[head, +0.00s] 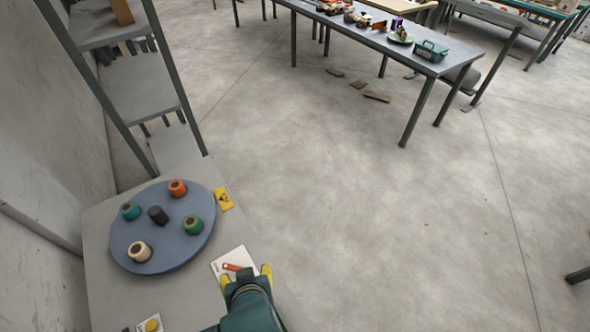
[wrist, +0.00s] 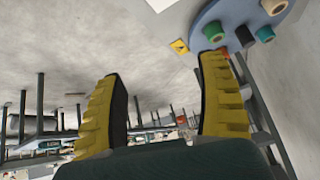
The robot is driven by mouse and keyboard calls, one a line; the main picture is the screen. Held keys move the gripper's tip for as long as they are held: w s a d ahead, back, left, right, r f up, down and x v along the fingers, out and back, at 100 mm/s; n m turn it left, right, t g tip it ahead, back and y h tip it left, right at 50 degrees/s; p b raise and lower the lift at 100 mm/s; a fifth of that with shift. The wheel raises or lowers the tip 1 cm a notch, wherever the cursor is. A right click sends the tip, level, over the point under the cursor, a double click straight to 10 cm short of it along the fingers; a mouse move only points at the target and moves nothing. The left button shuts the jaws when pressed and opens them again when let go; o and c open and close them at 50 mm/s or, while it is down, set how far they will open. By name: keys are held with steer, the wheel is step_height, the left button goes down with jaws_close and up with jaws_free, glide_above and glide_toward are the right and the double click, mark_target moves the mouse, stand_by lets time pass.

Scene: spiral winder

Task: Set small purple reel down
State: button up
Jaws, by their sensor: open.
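My gripper (head: 247,274) is at the right front edge of the grey table in the head view. Its yellow fingers are spread, and in the wrist view the gap between them (wrist: 163,66) is empty. I cannot make out a small purple reel for certain. A small purple thing (head: 397,23) stands on the far table, too small to identify. A blue round plate (head: 172,243) on the near table carries an orange reel (head: 177,188), a teal reel (head: 130,210), a green reel (head: 192,224) and a cream reel (head: 139,250) around a dark centre post (head: 157,215).
A white card (head: 232,257) with a red-orange item (head: 237,267) lies by my gripper. A yellow card (head: 223,198) lies beside the plate. Grey shelving (head: 143,88) stands behind. A far table (head: 345,32) holds several items and a green box (head: 431,50). Open floor lies between.

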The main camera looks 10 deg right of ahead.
steer(key=w+d+r+t, duration=0.2)
steer(key=d+r+t, duration=0.1)
steer(key=r, duration=0.6)
steer(key=w+d+r+m+t+h, duration=0.1)
steer(key=d+r+t, duration=0.3)
steer(key=r, duration=0.5)
steer(key=w+d+r+t, duration=0.2)
steer(key=d+r+t, duration=0.1)
steer(key=r, duration=0.6)
steer(key=s+d+r+t, duration=0.2)
steer(key=s+r, duration=0.1)
steer(key=r, duration=0.3)
steer(key=s+d+r+t+h, duration=0.1)
steer(key=s+d+r+t, duration=0.1)
steer(key=r, duration=0.5)
steer(key=shift+s+d+m+t+h, duration=0.3)
steer(key=shift+s+m+t, duration=0.1)
steer(key=shift+t, duration=0.2)
